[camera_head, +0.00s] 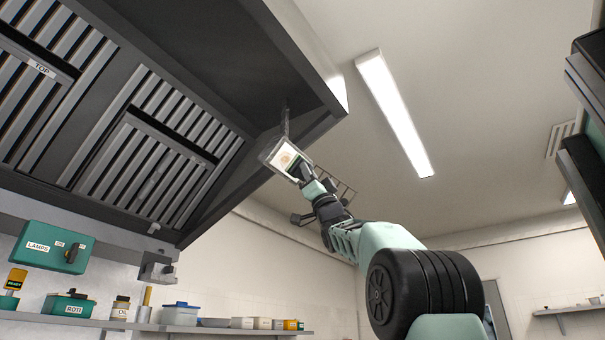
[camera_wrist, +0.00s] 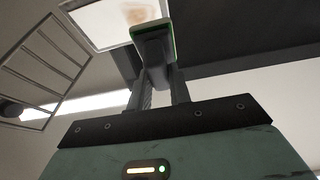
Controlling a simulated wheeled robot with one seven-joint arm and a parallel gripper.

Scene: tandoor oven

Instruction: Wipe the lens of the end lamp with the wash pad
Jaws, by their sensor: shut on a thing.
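The end lamp (camera_head: 271,151) hangs under the front corner of the hood, its pale lens facing me. The lens (camera_head: 286,157) carries a brownish smudge, which also shows on the lens at the top of the wrist view (camera_wrist: 100,22). My gripper (camera_head: 306,178) is raised to the lamp's lower right side and is shut on the wash pad (camera_wrist: 153,42), a grey block with a green edge. The pad overlaps the lens's lower edge in the wrist view; I cannot tell whether they touch. A wire guard (camera_wrist: 45,70) stands open beside the lamp.
The dark hood (camera_head: 225,60) with slatted filters fills the upper left. A green LAMPS box (camera_head: 52,246) is on the wall at left, above a shelf (camera_head: 130,325) with tubs and jars. A ceiling light (camera_head: 395,112) is at right. Air right of the lamp looks free beyond the guard.

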